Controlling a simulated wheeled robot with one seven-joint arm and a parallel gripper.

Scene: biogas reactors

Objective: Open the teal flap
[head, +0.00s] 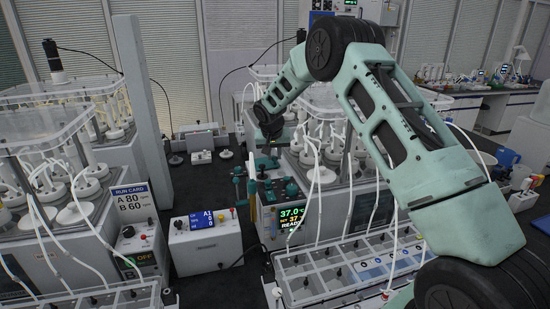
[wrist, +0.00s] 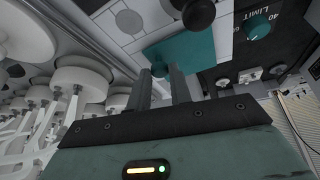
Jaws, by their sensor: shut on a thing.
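The teal flap (wrist: 192,55) shows in the wrist view as a flat teal panel just beyond my fingertips, beside a white panel with printed lines. My gripper (wrist: 162,75) reaches up to its near left edge, with a small teal part between the fingers. The fingers are shut on this part, which looks like part of the flap; the exact contact is partly hidden. In the head view my gripper (head: 268,150) points down over the reactor unit with the green display, among several small teal parts. I cannot clearly pick out the flap there.
A teal knob (wrist: 258,25) on a dark panel marked LIMIT sits right of the flap. A black ball knob (wrist: 198,13) is near its far edge. White caps and tubes (wrist: 80,80) crowd the left. A display box (head: 290,214) and a sample tray (head: 345,272) stand in front.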

